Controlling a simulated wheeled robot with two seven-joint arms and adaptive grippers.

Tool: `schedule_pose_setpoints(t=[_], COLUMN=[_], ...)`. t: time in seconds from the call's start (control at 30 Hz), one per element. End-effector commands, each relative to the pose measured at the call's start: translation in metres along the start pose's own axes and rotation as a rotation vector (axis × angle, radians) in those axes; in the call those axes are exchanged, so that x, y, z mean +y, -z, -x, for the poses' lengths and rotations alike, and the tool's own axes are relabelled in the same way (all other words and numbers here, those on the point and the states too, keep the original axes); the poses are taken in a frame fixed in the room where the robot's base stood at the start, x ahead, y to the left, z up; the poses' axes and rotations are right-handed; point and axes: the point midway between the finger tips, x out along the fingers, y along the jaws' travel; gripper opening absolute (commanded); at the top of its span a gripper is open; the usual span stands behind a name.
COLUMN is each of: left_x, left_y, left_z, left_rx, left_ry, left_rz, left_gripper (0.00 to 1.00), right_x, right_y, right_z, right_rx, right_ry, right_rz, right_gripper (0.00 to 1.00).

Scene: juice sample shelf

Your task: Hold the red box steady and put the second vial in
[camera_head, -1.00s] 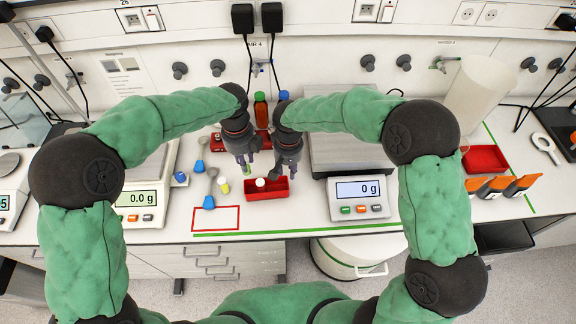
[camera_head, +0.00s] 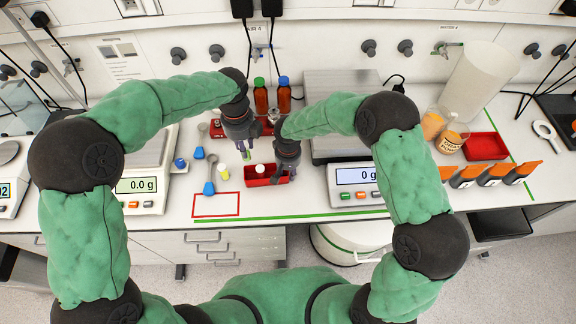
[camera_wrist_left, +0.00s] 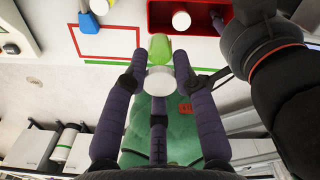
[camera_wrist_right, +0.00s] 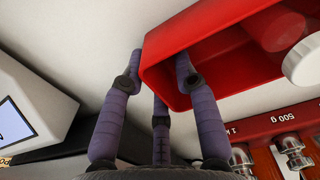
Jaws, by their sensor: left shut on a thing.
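The red box (camera_head: 251,183) stands on the bench with a white-capped vial (camera_head: 260,169) inside; it also shows in the left wrist view (camera_wrist_left: 155,25). My left gripper (camera_head: 246,154) is shut on a second vial, with a white cap (camera_wrist_left: 160,80) and yellow-green body (camera_wrist_left: 160,46), held beside and above the box's left end. My right gripper (camera_head: 280,177) is at the box's right end. In the right wrist view its fingers (camera_wrist_right: 161,60) are on either side of the box's wall (camera_wrist_right: 160,82); how tightly they close is unclear.
Scales (camera_head: 357,193) stand at both sides.

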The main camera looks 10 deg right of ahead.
Motion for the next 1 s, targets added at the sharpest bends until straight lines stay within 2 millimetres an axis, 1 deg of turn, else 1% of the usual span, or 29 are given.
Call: schedule_pose_setpoints(t=[0.1,0.37,0.4,0.47,0.5,0.77,1.0], left_x=[0.0,0.0,0.0,0.0,0.0,0.0002,0.002], left_y=[0.0,-0.0001,-0.0001,0.0,0.0,-0.0001,-0.0008], left_z=[0.0001,0.0001,0.0001,0.0001,0.0001,-0.0006,-0.0058], left_rx=[0.0,0.0,0.0,0.0,0.0,0.0,0.001], left_ry=[0.0,0.0,0.0,0.0,0.0,0.0,0.0], left_rz=[0.0,0.0,0.0,0.0,0.0,0.023,0.223], left_gripper=[0.0,0.0,0.0,0.0,0.0,0.0,0.0], right_x=[-0.0001,-0.0001,-0.0001,-0.0001,-0.0001,-0.0001,-0.0001], right_y=[-0.0003,-0.0003,-0.0003,-0.0003,-0.0003,-0.0003,-0.0002], right_z=[-0.0042,-0.0046,-0.0046,-0.0045,-0.0045,-0.0044,-0.0043], right_rx=[-0.001,0.0,0.0,0.0,0.0,0.0,0.0], right_ry=[0.0,0.001,0.001,0.0,0.001,0.001,0.001], right_rz=[-0.001,-0.001,-0.001,-0.001,-0.001,0.0,0.0], right_gripper=[0.3,0.3,0.19,0.02,0.0,0.0,0.0])
